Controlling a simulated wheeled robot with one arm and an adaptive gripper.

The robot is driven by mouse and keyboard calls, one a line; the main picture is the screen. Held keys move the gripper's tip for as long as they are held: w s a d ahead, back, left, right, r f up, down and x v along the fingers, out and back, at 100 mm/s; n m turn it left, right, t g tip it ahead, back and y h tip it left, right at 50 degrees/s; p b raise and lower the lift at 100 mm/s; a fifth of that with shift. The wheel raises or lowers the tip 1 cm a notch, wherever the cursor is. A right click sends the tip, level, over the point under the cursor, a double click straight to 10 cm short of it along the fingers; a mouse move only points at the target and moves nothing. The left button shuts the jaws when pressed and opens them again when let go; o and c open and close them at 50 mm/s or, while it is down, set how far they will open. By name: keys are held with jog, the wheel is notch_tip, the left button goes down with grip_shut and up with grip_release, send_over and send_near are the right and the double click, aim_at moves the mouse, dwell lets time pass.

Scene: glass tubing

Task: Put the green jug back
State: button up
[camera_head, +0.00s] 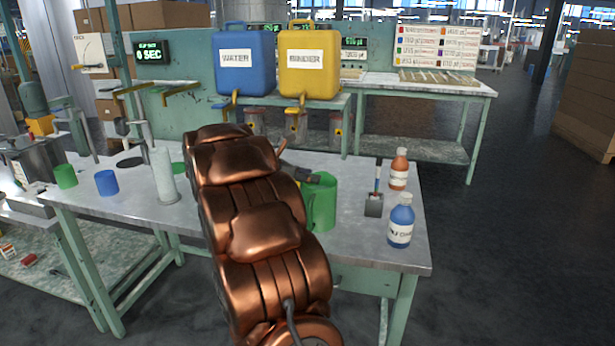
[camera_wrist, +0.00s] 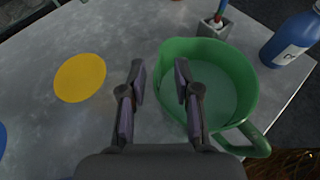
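The green jug (camera_head: 323,203) stands upright on the grey table, partly hidden behind my copper arm in the head view. In the wrist view the jug (camera_wrist: 248,75) is seen from above, its opening up and its handle at the lower right. Its inside looks pale green; I cannot tell if it holds liquid. My gripper (camera_wrist: 161,78) is open, with a gap between its fingers. The jug's left rim lies between them: the left finger is outside the jug and the right finger overlaps its opening. I cannot tell whether either finger touches it.
A yellow disc (camera_wrist: 80,78) lies on the table left of the jug. A green cup (camera_head: 66,177), a blue cup (camera_head: 107,183) and a pale cylinder (camera_head: 162,175) are at left.

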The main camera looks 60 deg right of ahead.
jog(key=shift+r+p, duration=0.2)
jog(key=shift+p, duration=0.1)
jog(key=b+v, duration=0.1)
jog(key=v, duration=1.1)
jog(key=shift+w, duration=0.15)
